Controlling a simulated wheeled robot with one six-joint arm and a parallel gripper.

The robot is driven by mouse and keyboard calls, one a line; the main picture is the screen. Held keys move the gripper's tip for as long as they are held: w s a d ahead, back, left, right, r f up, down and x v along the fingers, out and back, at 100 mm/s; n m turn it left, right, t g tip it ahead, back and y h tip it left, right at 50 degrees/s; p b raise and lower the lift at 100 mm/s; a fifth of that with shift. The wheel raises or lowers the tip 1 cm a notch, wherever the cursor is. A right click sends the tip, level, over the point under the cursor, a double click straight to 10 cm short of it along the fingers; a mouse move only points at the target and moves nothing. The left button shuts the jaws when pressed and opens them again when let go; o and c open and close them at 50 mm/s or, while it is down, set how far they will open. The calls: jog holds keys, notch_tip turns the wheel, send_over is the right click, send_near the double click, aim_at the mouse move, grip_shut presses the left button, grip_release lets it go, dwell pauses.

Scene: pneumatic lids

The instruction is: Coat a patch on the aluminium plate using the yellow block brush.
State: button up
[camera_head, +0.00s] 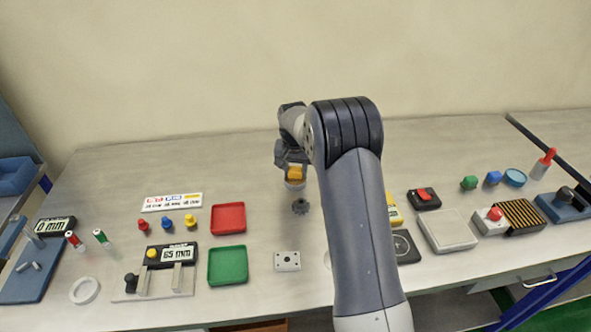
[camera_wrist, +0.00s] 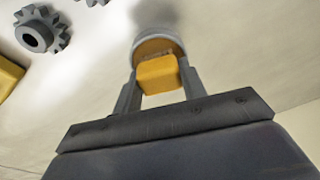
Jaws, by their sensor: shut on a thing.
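My gripper (camera_head: 293,165) is shut on the yellow block brush (camera_head: 295,173) near the back middle of the table. In the wrist view the brush (camera_wrist: 158,76) sits between the two fingers. A round pale dish (camera_head: 294,184) is directly at the brush's far end, and its rim (camera_wrist: 160,42) shows behind it in the wrist view. I cannot tell whether the brush touches it. A pale flat slab (camera_head: 447,232) lies right of my arm, and a small grey plate with holes (camera_head: 287,261) lies at the front middle. Which is the aluminium plate is unclear.
A dark gear (camera_head: 300,206) lies just in front of the dish. Red (camera_head: 228,218) and green (camera_head: 228,266) trays stand to the left. A yellow item (camera_head: 395,211) and a black box with a red switch (camera_head: 424,198) are to the right. My arm hides part of the middle.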

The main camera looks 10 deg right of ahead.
aim_at(296, 169)
jog(key=shift+r+p, duration=2.35)
jog(key=shift+r, duration=1.15)
jog(key=shift+f, duration=0.1)
